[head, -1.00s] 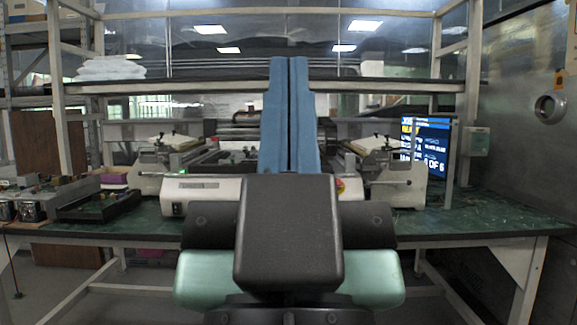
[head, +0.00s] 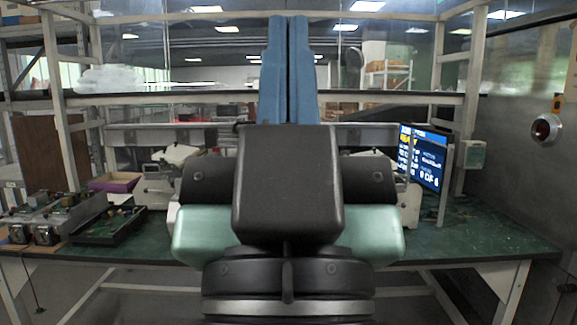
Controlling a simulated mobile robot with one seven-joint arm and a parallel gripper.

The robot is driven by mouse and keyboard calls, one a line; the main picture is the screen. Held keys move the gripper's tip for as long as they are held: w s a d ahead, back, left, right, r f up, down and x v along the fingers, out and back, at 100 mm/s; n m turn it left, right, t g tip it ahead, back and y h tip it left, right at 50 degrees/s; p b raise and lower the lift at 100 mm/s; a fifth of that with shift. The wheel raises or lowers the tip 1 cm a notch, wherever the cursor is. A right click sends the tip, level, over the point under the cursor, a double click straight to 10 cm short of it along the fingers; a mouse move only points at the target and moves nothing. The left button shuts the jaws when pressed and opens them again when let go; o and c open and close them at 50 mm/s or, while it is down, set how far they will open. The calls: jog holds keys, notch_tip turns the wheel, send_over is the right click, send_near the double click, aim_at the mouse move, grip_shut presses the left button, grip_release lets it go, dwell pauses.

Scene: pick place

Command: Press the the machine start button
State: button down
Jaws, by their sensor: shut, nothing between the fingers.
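My gripper (head: 289,20) stands in the middle of the head view, its two long blue fingers pointing up in the picture and shut side by side with nothing between them. The machine stands on the green bench behind it. Its right part (head: 410,203) shows beside my gripper, and its left part (head: 160,180) shows at the other side. The machine's middle and front panel are hidden behind my gripper and wrist. The start button is not visible. I cannot tell the distance from the fingertips to the machine.
A lit screen (head: 423,155) stands at the right of the green bench (head: 478,235). A black tray (head: 110,225), metal fixtures (head: 50,215) and a purple box (head: 115,182) are at the left. A shelf (head: 400,98) crosses above. The bench's right front is clear.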

notch_tip(320, 180, up, 18)
jog(key=p, duration=1.5)
jog(key=shift+f, duration=0.25)
